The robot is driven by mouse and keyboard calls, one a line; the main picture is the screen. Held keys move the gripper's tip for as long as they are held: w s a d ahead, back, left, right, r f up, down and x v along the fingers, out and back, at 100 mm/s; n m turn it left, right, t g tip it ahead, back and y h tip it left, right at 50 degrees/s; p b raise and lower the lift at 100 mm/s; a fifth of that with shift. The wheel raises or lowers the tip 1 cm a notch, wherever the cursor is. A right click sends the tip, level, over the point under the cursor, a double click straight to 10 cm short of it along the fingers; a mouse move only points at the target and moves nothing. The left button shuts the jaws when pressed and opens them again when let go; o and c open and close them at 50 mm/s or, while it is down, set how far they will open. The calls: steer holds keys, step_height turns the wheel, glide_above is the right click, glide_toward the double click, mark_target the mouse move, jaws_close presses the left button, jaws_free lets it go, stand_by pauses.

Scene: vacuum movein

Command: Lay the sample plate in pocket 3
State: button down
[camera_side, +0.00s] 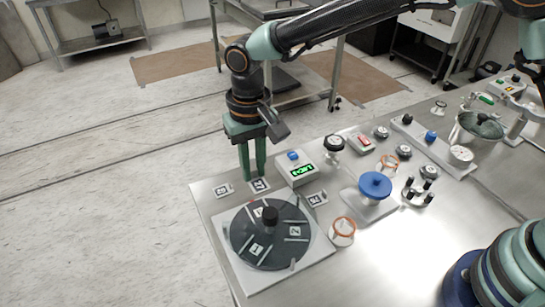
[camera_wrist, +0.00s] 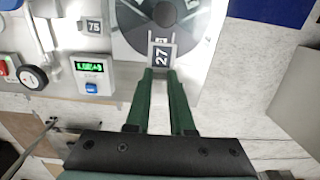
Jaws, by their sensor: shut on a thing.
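A small pale plate marked 27 (camera_wrist: 163,55) is between the fingertips of my gripper (camera_wrist: 162,72) in the wrist view. My gripper is shut on this sample plate. In the side view my gripper (camera_side: 254,179) points straight down, with the plate (camera_side: 260,186) at its tips near the table's far left edge, just behind the round dark carousel (camera_side: 245,246). The carousel has a black central knob (camera_side: 270,215) and numbered pocket labels. I cannot make out which pocket is number 3. In the wrist view the carousel (camera_wrist: 140,37) is partly hidden behind the plate.
A box with a green display (camera_side: 302,171) and blue button stands right of my gripper. Tagged plates lie at left (camera_side: 223,190) and right (camera_side: 317,199). A blue-topped knob (camera_side: 375,186) and an orange-ringed stand (camera_side: 343,230) are farther right.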

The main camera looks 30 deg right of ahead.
mark_target(256, 206)
steer(key=shift+f, duration=4.4)
steer(key=shift+f, duration=0.25)
